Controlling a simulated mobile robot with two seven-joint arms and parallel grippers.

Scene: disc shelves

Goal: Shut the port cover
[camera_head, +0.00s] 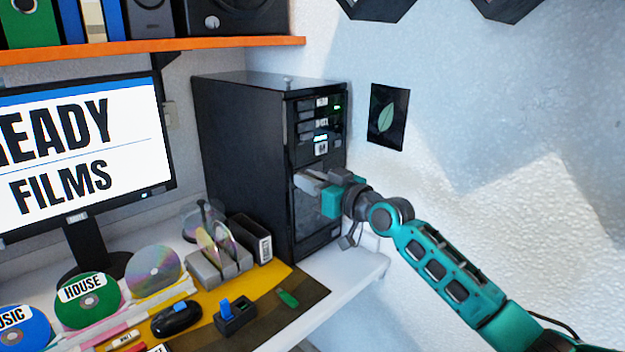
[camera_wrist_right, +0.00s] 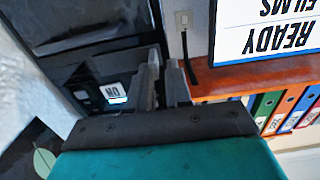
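A black computer tower (camera_head: 245,150) stands at the back right of the desk. Its front has several drive slots with small lights, and a dark glossy lower panel (camera_head: 318,215). I cannot clearly tell the port cover's outline or how far open it is; the gripper hides part of the front. My right gripper (camera_head: 308,182) is at the middle of this front, just below the slots. In the right wrist view its fingers (camera_wrist_right: 164,72) lie close together with nothing seen between them, beside a white "ON" label (camera_wrist_right: 115,92). Contact with the tower is unclear. My left gripper is not in view.
A monitor (camera_head: 85,150) stands left of the tower, under an orange shelf (camera_head: 200,42). Discs in a grey rack (camera_head: 220,265), a black box (camera_head: 250,238) and small items crowd the desk. A leaf picture (camera_head: 388,116) hangs on the right wall.

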